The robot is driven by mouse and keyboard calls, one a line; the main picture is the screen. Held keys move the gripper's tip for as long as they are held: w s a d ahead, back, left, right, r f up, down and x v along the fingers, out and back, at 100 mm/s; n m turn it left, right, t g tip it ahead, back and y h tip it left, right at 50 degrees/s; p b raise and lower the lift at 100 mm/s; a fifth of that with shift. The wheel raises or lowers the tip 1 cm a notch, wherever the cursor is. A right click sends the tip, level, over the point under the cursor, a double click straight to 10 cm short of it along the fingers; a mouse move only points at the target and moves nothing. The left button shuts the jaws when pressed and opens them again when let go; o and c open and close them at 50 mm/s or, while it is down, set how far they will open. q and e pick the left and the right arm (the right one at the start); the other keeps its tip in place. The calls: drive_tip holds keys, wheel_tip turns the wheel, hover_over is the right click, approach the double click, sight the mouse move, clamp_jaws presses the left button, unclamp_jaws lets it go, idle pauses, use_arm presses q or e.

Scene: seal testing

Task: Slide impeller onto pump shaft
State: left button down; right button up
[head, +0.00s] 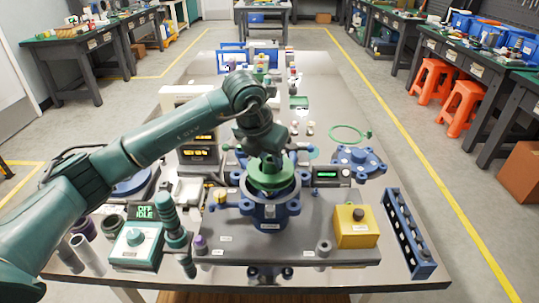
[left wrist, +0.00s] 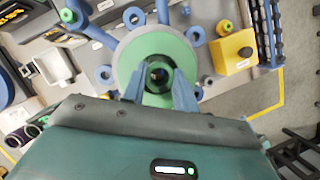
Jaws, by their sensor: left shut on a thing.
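The green round impeller (head: 271,178) sits level over the mouth of the blue pump housing (head: 270,211) in the head view. My left gripper (head: 268,160) comes down on it from above and is shut on its central hub. In the left wrist view the impeller (left wrist: 157,52) is a green disc with a dark central bore, and the fingers of my left gripper (left wrist: 160,88) lie on either side of that bore. A dark round end shows inside the bore; I cannot tell whether it is the shaft. The shaft is otherwise hidden. My right gripper is not in view.
A yellow box with a black button (head: 356,226) stands right of the housing, with a blue slotted rack (head: 410,232) beyond it. A blue flanged cover (head: 358,160) lies behind right. A green ring (head: 347,134) lies farther back. A control box (head: 137,246) stands at front left.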

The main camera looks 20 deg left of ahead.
use_arm(q)
drive_tip(key=shift+f+b, duration=0.5)
drive_tip(key=shift+f, duration=0.15)
drive_tip(key=c, duration=1.4)
unclamp_jaws()
drive_tip(key=shift+r, duration=0.1)
drive_tip(key=shift+c, duration=0.2)
drive_tip(key=o, duration=0.4)
drive_tip(key=shift+r+p, duration=1.45)
drive_tip(key=shift+r, duration=1.05)
